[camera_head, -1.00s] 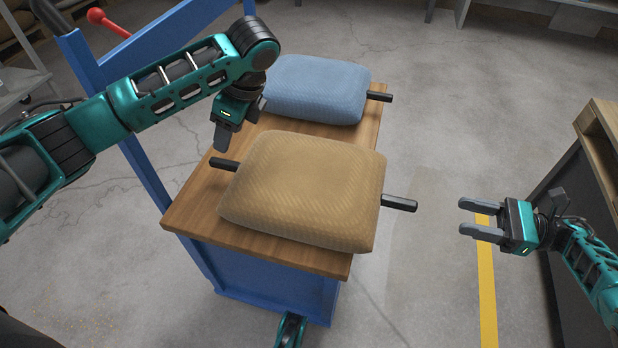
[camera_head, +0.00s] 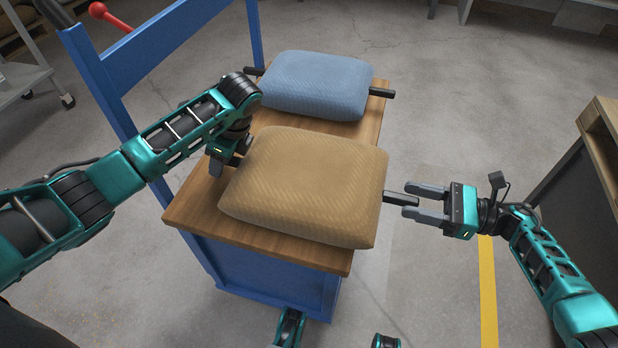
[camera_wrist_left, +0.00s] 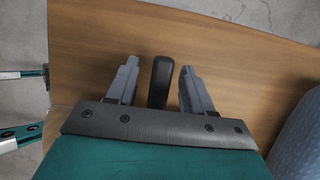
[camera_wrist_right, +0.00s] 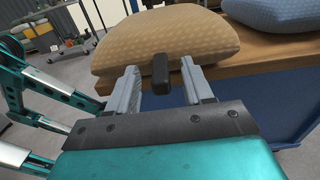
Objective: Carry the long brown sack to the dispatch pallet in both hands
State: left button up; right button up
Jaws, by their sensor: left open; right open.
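The long brown sack (camera_head: 305,185) lies flat on the wooden top of a blue cart (camera_head: 195,222), with a dark handle at each end. My left gripper (camera_head: 220,165) is low at the sack's left end. In the left wrist view its open fingers stand either side of a dark handle (camera_wrist_left: 160,80), with gaps on both sides. My right gripper (camera_head: 407,200) is at the right handle (camera_head: 396,198). In the right wrist view its open fingers flank that handle (camera_wrist_right: 160,75) without closing on it.
A blue sack (camera_head: 315,85) with similar handles lies behind the brown one on the cart. A pallet-like wooden thing (camera_head: 601,125) sits on a dark stand at the right edge. Blue cart rails rise at the left. Floor between cart and stand is clear, with a yellow line.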

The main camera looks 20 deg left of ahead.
pick_arm(q)
jog(key=shift+x, duration=0.9)
pick_arm(e)
jog(key=shift+a, duration=0.95)
pick_arm(q)
grip_shut()
pick_arm(e)
grip_shut()
pick_arm(q)
jog(key=shift+w+r, duration=0.1)
jog(key=shift+r, duration=0.15)
pick_arm(e)
jog(key=shift+r, duration=0.25)
